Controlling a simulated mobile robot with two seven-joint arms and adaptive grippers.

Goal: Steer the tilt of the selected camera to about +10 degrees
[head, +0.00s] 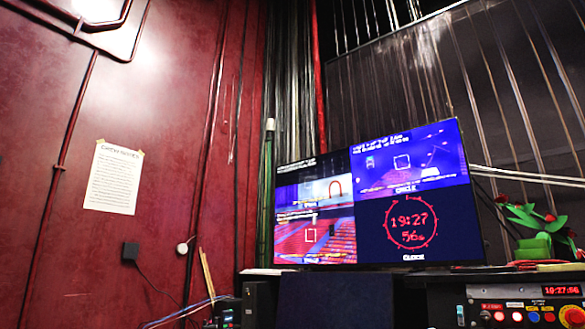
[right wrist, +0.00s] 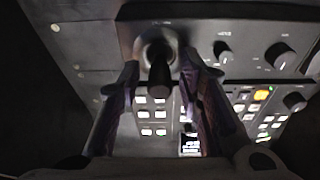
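A wall monitor (head: 372,205) in the head view shows several camera pictures, labelled among them CIRCLE, and a red clock. The small text over the pictures is too small to read, so no tilt value can be told. In the right wrist view a dark joystick (right wrist: 158,68) stands on a grey control panel (right wrist: 85,45). My right gripper (right wrist: 161,68) is open, with one finger on each side of the joystick and a visible gap to it on both sides. My left gripper is in neither view.
Black knobs (right wrist: 223,52) and lit white buttons (right wrist: 152,115) sit around the joystick. In the head view a button panel (head: 525,305) with a red stop button (head: 572,315) stands at the lower right. A paper notice (head: 113,178) hangs on the red wall.

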